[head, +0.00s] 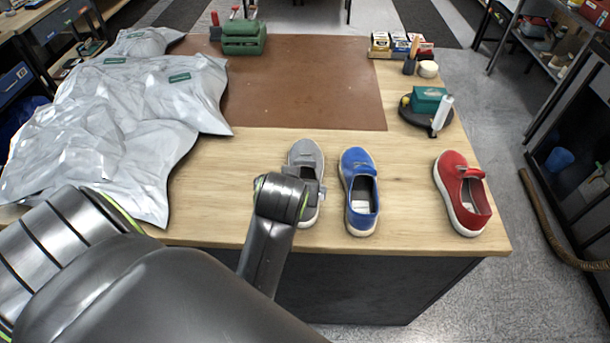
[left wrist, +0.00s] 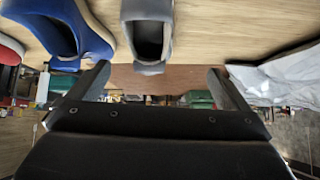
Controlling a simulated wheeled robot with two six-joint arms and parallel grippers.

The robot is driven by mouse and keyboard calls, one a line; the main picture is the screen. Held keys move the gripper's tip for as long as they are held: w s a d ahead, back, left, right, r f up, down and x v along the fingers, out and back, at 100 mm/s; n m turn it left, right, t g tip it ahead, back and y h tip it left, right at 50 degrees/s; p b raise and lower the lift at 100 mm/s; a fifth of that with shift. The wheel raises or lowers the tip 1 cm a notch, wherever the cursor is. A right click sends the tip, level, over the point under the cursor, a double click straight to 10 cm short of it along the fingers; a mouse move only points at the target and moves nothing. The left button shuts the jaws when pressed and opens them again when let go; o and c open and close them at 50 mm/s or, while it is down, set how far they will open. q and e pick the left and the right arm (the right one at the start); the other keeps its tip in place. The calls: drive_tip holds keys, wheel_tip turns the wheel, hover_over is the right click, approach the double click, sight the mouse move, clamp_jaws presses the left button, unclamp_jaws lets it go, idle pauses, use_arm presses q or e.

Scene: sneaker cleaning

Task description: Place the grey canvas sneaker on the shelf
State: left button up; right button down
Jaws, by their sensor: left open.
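The grey canvas sneaker (head: 304,154) stands on the wooden table near its front edge, left of the blue sneaker (head: 360,188). My left forearm and wrist hide part of it in the head view. In the left wrist view the grey sneaker (left wrist: 148,30) shows its opening at the top, between and beyond the fingers. My left gripper (left wrist: 158,69) is open and empty, with its fingers apart and clear of the sneaker. A metal shelf rack (head: 555,47) with items on it stands at the right. My right gripper is not in view.
A red sneaker (head: 463,192) stands farther right on the table. Crumpled silvery bags (head: 110,120) cover the left side. A brown mat (head: 300,85) lies behind. A dark round tray (head: 425,118) holds a teal box and a bottle. The mat's middle is clear.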

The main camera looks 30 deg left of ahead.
use_arm(q)
wheel_tip(320, 180, up, 2)
drive_tip(key=w, duration=0.2)
drive_tip(key=p, duration=0.2)
approach(305, 171)
drive_tip(key=shift+w+a+r+n+t, duration=0.1)
drive_tip(key=shift+r+n+t, duration=0.2)
drive_tip(key=shift+r+n, duration=0.15)
drive_tip(key=shift+w+a+f+p, duration=0.25)
drive_tip(key=shift+w+f+p, duration=0.1)
drive_tip(key=shift+w+p, duration=0.1)
drive_tip(key=p+x, duration=0.1)
drive_tip(key=x, duration=0.2)
drive_tip(key=shift+w+a+f, duration=0.15)
drive_tip(key=shift+w+f, duration=0.2)
drive_tip(key=shift+f, duration=0.05)
drive_tip(key=c, duration=1.4)
